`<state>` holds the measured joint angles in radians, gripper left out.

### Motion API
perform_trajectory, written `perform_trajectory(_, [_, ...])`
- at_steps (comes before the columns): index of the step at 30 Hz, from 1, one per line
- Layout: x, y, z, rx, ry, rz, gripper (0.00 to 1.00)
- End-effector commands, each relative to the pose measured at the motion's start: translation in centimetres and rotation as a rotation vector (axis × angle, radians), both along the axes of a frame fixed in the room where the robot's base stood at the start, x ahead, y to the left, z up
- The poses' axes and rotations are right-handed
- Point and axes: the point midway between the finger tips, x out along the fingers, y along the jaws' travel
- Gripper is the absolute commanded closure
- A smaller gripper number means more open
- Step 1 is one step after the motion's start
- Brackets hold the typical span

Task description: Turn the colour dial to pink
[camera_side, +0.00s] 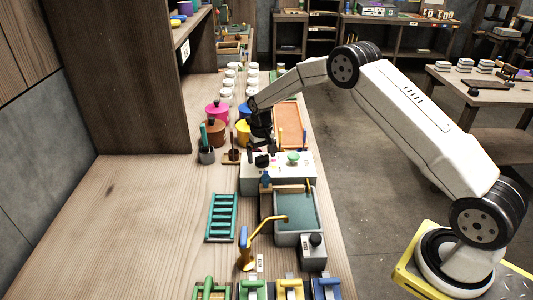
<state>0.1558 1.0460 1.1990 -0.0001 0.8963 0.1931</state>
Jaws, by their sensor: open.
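A pale control box (290,175) stands on the bench near the middle of the picture. Its top carries a green knob (293,158), small coloured marks and dark parts that look like a dial at its left. My gripper (262,147) is dark, points down and is over the left rear of this box. It is open. It hides part of the box top, so I cannot tell whether it touches the dial or which colour the dial points to.
Pink, brown and yellow pots (215,132) stand close behind and left of my gripper. A grey-green basin (296,217) and a brass tap (263,235) are in front of the box. A teal rack (221,217) lies left. The bench's left front is clear.

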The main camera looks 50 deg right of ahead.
Motion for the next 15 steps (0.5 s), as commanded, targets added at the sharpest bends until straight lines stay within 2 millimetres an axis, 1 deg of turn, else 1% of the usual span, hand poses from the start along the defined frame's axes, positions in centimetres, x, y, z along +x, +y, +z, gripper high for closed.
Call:
perform_trajectory(5, [0.1,0.0,1.2,-0.001,-0.002,0.0,0.0])
perform_trajectory(15, [0.0,0.0,5.5,-0.001,-0.002,0.0,0.0])
